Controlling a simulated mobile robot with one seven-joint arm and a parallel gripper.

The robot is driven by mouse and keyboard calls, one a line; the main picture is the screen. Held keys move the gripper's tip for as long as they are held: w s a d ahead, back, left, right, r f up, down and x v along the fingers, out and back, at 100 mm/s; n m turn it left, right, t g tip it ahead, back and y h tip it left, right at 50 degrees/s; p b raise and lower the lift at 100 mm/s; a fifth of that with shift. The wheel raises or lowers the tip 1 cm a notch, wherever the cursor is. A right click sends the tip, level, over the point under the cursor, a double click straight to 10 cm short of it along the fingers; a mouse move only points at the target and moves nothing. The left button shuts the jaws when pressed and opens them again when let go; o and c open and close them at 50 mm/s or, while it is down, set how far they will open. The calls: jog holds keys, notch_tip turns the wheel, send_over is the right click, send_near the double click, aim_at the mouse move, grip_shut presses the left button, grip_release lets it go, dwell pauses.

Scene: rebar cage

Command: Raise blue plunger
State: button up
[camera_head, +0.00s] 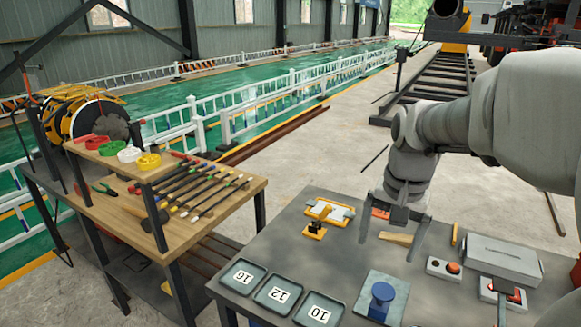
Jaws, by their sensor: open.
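The blue plunger (382,294) stands upright on a pale grey-green plate (398,280) near the front of the grey table. It has a round, wide top on a narrower stem. My gripper (392,236) hangs above the table behind the plunger, pointing down, with its two fingers apart. The plunger's lower part is cut close to the bottom edge of the picture.
Trays marked 16 (244,276), 12 (279,293) and 10 (320,312) lie left of the plunger. A yellow fixture (328,212) stands behind. A button box (443,268) and grey case (500,258) are to the right. A wooden bench (200,215) with tools stands at left.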

jog(key=m+g, duration=0.1)
jog(key=m, duration=0.1)
send_over(383, 291)
notch_tip(383, 291, down, 3)
jog(key=shift+m, duration=0.3)
notch_tip(383, 291, down, 18)
jog(key=shift+r, duration=0.1)
grip_shut()
